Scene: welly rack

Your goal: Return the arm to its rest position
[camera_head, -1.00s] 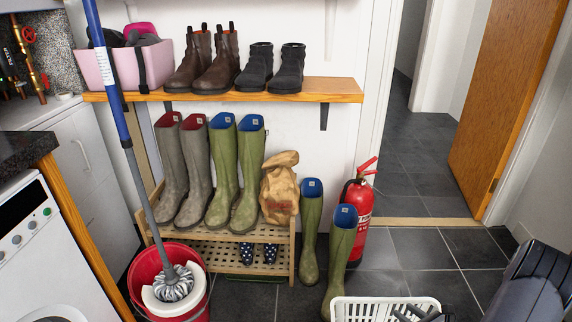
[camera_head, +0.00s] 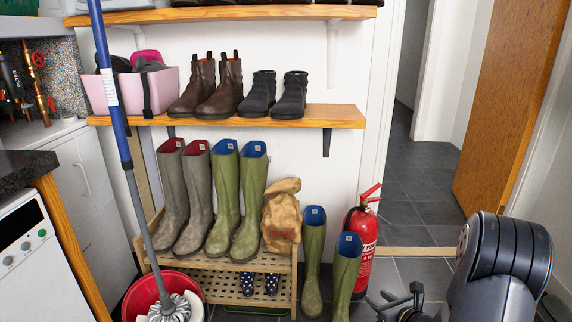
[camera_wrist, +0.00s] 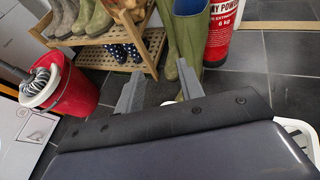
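My gripper (camera_head: 390,304) shows at the lower right of the head view, in front of the pair of green wellies on the floor. My dark grey arm is beside it, further right. In the wrist view my gripper's two grey fingers (camera_wrist: 158,82) stand well apart with nothing between them. Beyond them are the tiled floor, the foot of a green welly (camera_wrist: 185,35) and the wooden rack (camera_wrist: 95,40).
A red fire extinguisher (camera_head: 363,240) stands behind the floor wellies (camera_head: 346,272). A red mop bucket (camera_head: 142,294) is at the left. The white basket (camera_wrist: 306,132) shows at the wrist view's right edge. The wooden shelf (camera_head: 230,121) holds boots. The doorway floor is clear.

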